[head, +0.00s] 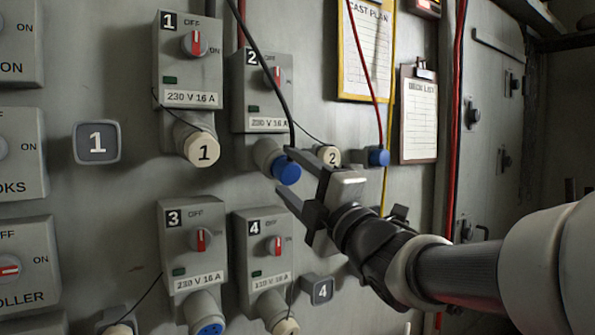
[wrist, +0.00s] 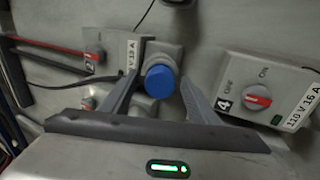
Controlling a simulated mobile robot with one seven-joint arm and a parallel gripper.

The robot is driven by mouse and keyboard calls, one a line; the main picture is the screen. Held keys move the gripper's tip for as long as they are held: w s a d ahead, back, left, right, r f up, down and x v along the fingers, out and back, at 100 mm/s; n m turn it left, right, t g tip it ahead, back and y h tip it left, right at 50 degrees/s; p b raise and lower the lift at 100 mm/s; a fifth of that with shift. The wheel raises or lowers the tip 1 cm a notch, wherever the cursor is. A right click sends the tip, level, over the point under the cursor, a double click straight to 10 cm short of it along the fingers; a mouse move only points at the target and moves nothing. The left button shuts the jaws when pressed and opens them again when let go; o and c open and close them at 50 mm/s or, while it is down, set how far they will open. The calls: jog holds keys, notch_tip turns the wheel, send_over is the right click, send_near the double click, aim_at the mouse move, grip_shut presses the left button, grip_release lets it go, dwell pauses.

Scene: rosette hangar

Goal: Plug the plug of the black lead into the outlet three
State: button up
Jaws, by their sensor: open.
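The blue plug (head: 288,174) of the black lead (head: 262,72) sits at the socket of outlet two (head: 265,90). The lead comes down from above; where it joins the plug is hidden by a finger. My gripper (head: 283,171) is open, with one finger above and one below the plug. In the wrist view the plug (wrist: 159,82) lies between the two fingers; I cannot tell whether they touch it. Outlet three (head: 190,245) is lower left, its blue holed socket face (head: 209,328) uncovered. Its cap (head: 119,329) hangs at left on a strap.
Outlet one (head: 187,70) is capped. Outlet four (head: 262,250) is capped below my gripper; its box (wrist: 265,90) shows in the wrist view. A second blue plug (head: 378,157) on a red lead is at right. Outlet two's loose cap (head: 329,155) is near my fingers.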

jog(key=shift+b, duration=0.35)
grip_shut()
jog(key=shift+s+d+f, duration=0.1)
jog(key=shift+f, duration=0.05)
jog(key=shift+b+v, duration=1.75)
jog(key=shift+v, duration=1.1)
